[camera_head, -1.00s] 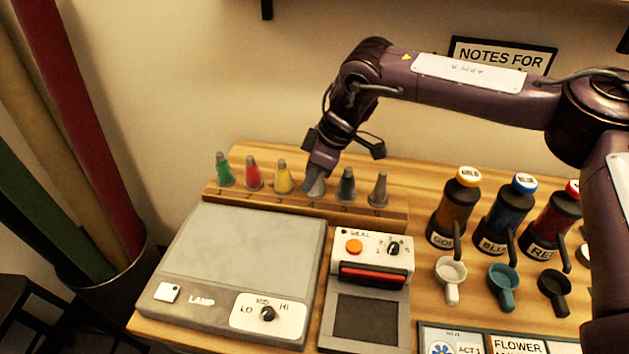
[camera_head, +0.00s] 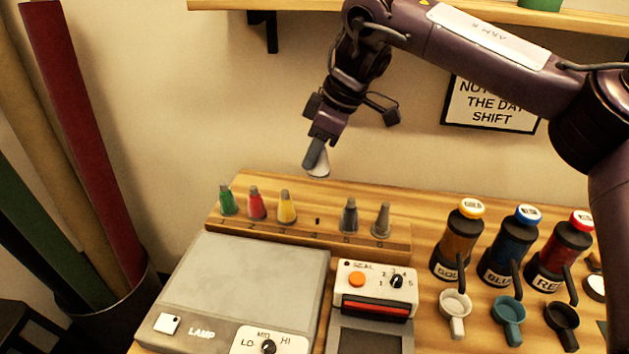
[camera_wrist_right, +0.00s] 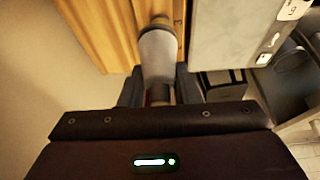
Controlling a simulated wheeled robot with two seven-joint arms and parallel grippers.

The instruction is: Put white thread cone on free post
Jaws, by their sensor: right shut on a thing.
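The white thread cone (camera_head: 319,167) is in my right gripper (camera_head: 316,150), held in the air above the wooden rack (camera_head: 290,232). Its pale lower part shows below the fingers, which hide much of the rest. The right wrist view also shows the cone (camera_wrist_right: 158,55), pale and grey-white, sticking out from the jaws. Between yellow and grey is a gap with a small dark mark (camera_head: 318,221). My left gripper is out of view.
In front of the rack are a grey lamp box (camera_head: 250,275) and a seal device (camera_head: 375,287). Gold, blue and red bottles (camera_head: 459,240) and small cups (camera_head: 455,305) stand to the right. A shelf (camera_head: 400,8) runs along the wall above.

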